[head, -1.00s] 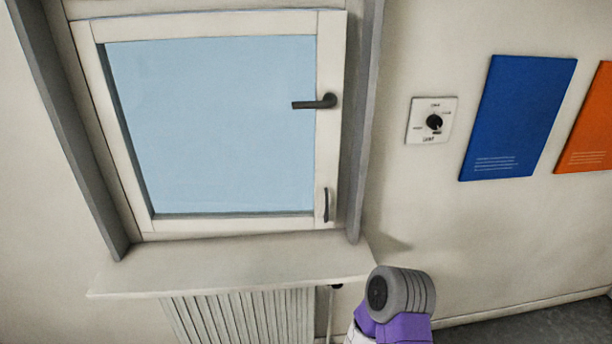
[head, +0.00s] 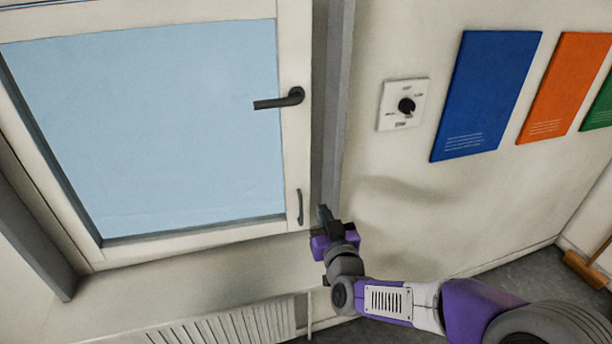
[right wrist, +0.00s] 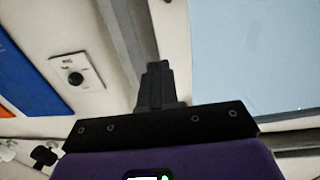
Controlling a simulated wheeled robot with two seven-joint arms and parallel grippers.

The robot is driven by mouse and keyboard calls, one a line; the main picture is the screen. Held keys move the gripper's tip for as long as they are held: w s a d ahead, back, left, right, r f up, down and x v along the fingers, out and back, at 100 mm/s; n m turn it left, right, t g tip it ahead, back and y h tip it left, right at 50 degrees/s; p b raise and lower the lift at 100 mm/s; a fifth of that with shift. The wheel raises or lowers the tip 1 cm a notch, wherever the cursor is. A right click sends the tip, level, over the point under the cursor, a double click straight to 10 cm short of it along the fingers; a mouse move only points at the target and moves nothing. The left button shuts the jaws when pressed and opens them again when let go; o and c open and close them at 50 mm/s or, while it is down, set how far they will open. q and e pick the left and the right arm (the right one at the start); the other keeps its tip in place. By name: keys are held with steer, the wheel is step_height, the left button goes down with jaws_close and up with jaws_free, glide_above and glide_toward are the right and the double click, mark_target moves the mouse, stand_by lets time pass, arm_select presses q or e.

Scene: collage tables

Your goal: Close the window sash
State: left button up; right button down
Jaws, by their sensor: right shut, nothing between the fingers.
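The window sash (head: 297,150) has a white frame around a pale blue pane. A dark lever handle (head: 280,99) sits on its right side, pointing left. A small dark pull handle (head: 299,207) is low on the same side. I cannot tell how far the sash stands from its frame. My right gripper (head: 324,214) is shut and empty, just right of the sash's lower right corner, by the grey side of the window opening (head: 335,110). In the right wrist view its closed fingers (right wrist: 155,88) point up, with the pane (right wrist: 250,60) to the right.
A white dial plate (head: 403,104) is on the wall to the right, beside blue (head: 486,95) and orange (head: 563,85) panels. A white radiator (head: 220,328) is below the window. The wall below the panels is clear. A broom head (head: 585,270) is at the far right.

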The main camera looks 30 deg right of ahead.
mark_target(307, 173)
arm_select(q)
step_height(307, 173, up, 2)
steer(key=shift+p, duration=0.95)
arm_select(e)
steer(key=x, duration=1.3)
steer(key=shift+w+d+f, duration=0.1)
steer(key=shift+w, duration=0.2)
